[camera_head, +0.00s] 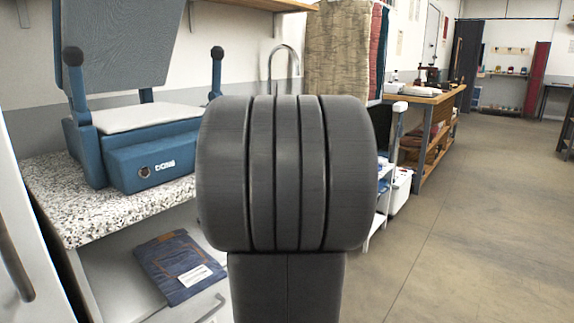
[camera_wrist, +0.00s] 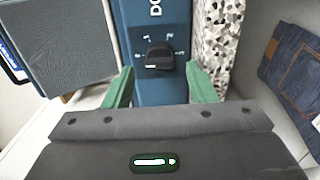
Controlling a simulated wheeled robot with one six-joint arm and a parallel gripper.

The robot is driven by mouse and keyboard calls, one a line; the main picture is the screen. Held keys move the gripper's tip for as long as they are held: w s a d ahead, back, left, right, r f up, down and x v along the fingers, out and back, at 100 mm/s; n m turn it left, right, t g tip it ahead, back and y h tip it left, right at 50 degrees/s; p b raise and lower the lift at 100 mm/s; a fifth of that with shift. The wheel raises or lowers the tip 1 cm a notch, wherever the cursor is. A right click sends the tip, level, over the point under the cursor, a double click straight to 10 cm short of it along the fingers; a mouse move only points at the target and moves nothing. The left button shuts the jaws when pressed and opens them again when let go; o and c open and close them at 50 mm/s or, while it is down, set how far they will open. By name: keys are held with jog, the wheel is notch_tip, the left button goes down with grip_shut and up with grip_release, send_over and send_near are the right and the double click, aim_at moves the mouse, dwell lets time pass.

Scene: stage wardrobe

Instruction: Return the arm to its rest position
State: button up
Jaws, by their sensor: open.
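My gripper (camera_wrist: 159,70) shows in the wrist view with its two green fingers apart and nothing held between them. Beyond the fingertips is the front of a blue press (camera_wrist: 160,95) with a dark knob (camera_wrist: 160,57); I cannot tell how far the tips are from it. In the head view my own dark arm link fills the middle and hides the gripper. The blue press (camera_head: 125,160) stands on the left there, its grey upper plate (camera_head: 125,35) raised over a pale pad (camera_head: 150,118). Its knob (camera_head: 144,172) is on the front.
The press stands on a speckled counter (camera_head: 95,212). Folded jeans (camera_head: 178,262) lie in an open drawer below, and also show at right in the wrist view (camera_wrist: 295,75). A tap (camera_head: 283,58) is behind my arm. A wooden workbench (camera_head: 430,98) stands farther back; the floor at right is clear.

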jog(key=shift+w+a+f, duration=0.1)
jog(key=shift+w+a, duration=0.3)
jog(key=shift+a, duration=0.15)
jog(key=shift+a+r, duration=0.1)
jog(key=shift+r, duration=0.35)
jog(key=shift+w, duration=0.1)
jog(key=shift+d, duration=0.2)
